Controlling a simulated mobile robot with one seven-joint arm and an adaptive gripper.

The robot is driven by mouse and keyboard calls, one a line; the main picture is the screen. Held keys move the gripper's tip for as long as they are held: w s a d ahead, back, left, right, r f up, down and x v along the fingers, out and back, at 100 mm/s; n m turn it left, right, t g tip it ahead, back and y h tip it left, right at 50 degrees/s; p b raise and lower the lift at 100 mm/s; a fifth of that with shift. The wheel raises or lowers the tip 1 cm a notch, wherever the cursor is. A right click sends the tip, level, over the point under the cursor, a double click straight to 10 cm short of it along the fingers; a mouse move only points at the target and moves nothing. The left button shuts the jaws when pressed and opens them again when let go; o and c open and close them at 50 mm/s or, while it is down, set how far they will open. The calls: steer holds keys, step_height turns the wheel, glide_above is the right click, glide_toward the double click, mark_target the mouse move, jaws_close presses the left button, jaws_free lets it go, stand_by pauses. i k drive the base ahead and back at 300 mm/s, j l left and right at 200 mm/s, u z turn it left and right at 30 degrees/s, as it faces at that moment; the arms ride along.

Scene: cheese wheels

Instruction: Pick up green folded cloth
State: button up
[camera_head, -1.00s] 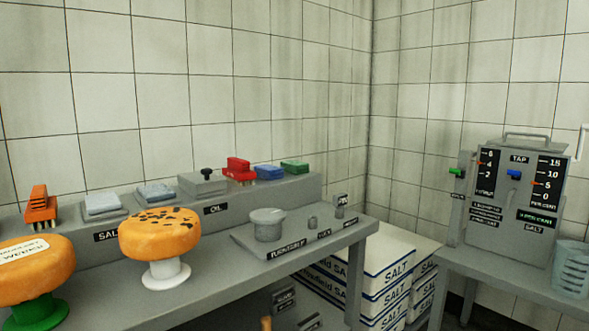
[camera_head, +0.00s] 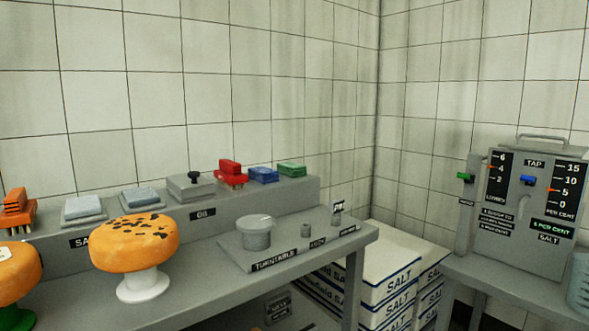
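The green folded cloth (camera_head: 291,169) lies at the right end of the raised grey shelf (camera_head: 313,190) at the back of the bench. A blue folded cloth (camera_head: 263,174) lies just to its left. A red brush (camera_head: 231,173) stands left of the blue cloth. My gripper is not in view.
Orange cheese wheels sit on stands at the front left, one on a white stand (camera_head: 143,285). A turntable unit (camera_head: 256,232) is on the bench below the cloths. Salt boxes (camera_head: 388,271) are stacked at right. A tap unit (camera_head: 527,205) stands on the far-right table.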

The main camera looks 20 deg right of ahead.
mark_target(290, 169)
steer(key=i+l+u, duration=0.1)
steer(key=l, duration=0.5)
steer(key=i+l+u, duration=0.1)
steer(key=l, duration=0.55)
steer(key=i+l+u, duration=0.1)
steer(key=l, duration=0.5)
steer(key=i+l+u, duration=0.1)
steer(key=l, duration=0.55)
steer(key=i+l, duration=0.15)
steer(key=l, duration=0.15)
steer(key=i+l+u, duration=0.1)
steer(key=i+l, duration=0.25)
steer(key=l, duration=0.25)
steer(key=i, duration=0.65)
